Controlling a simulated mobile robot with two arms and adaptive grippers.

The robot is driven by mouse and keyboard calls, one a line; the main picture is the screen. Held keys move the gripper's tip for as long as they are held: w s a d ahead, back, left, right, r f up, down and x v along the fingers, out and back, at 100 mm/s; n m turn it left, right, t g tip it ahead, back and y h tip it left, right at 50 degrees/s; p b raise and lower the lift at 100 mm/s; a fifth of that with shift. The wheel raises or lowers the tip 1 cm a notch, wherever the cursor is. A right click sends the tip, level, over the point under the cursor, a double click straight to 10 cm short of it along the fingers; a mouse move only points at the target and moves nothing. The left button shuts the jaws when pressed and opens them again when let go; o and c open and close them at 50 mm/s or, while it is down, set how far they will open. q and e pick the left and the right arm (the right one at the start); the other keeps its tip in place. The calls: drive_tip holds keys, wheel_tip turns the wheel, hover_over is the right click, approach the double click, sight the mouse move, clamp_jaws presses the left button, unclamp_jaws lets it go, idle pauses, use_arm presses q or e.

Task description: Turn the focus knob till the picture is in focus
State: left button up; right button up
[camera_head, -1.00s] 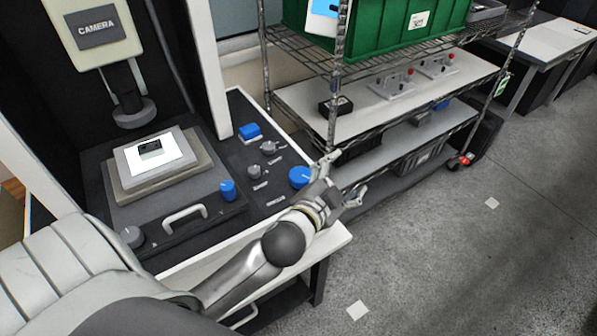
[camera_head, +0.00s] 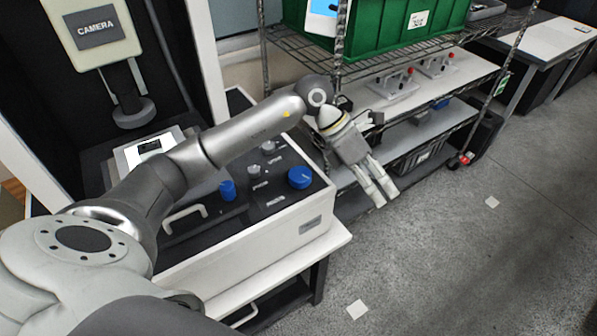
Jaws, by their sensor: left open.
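A large blue knob (camera_head: 300,178) stands on the dark control panel (camera_head: 279,192) of the machine. A smaller blue knob (camera_head: 227,190) and grey knobs (camera_head: 268,147) sit to its left; their labels are too small to read, so I cannot tell which is the focus knob. A camera head (camera_head: 104,36) hangs above a stage with a white plate (camera_head: 134,153), partly hidden by my left arm. My left gripper (camera_head: 386,198) is open and empty, pointing downward right of the panel, apart from the large blue knob. My right gripper is out of view.
A wire rack (camera_head: 372,60) with a green crate (camera_head: 385,14) stands behind my left gripper. Open floor (camera_head: 440,270) lies to the right.

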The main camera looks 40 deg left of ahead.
use_arm(q)
drive_tip(key=w+a+y, duration=0.1)
drive_tip(key=a+y, duration=0.4)
drive_tip(key=a, duration=0.6)
drive_tip(key=n+g+y, duration=0.1)
drive_tip(key=y, duration=0.2)
approach(298, 174)
wheel_tip(298, 174, down, 8)
drive_tip(key=p, duration=0.2)
drive_tip(key=shift+w+a+f+p, duration=0.1)
drive_tip(key=shift+f+p, duration=0.05)
drive_tip(key=shift+p, duration=0.25)
drive_tip(key=shift+f, duration=0.6)
drive_tip(key=c, duration=1)
drive_tip(key=shift+c, duration=0.2)
